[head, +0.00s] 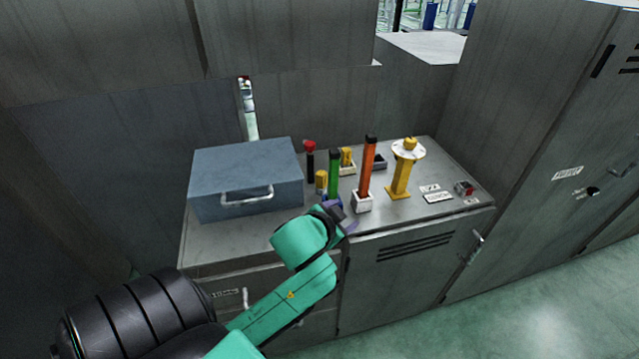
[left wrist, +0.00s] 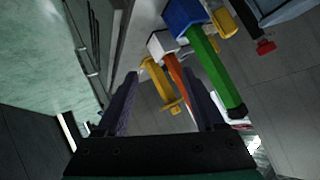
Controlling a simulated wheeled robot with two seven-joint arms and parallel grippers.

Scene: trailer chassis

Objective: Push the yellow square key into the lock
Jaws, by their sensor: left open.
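A short yellow piece (head: 321,180) stands on the counter left of the green handle, and another yellow piece (head: 346,156) sits in a pale holder behind. I cannot tell which is the square key, or which holder is its lock. A yellow stand with a white disc (head: 400,178) is to the right. In the left wrist view a yellow piece (left wrist: 222,20) shows beside the blue base. My left gripper (head: 345,218) is open at the counter's front edge, close to the blue base; its fingers (left wrist: 166,105) hold nothing. My right gripper is out of view.
A green handle (head: 334,174) in a blue base and an orange handle (head: 367,168) in a white base stand upright near the gripper. A grey-blue box (head: 245,165) fills the counter's left. A red-topped black post (head: 310,158) is behind. A red button (head: 465,187) is far right.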

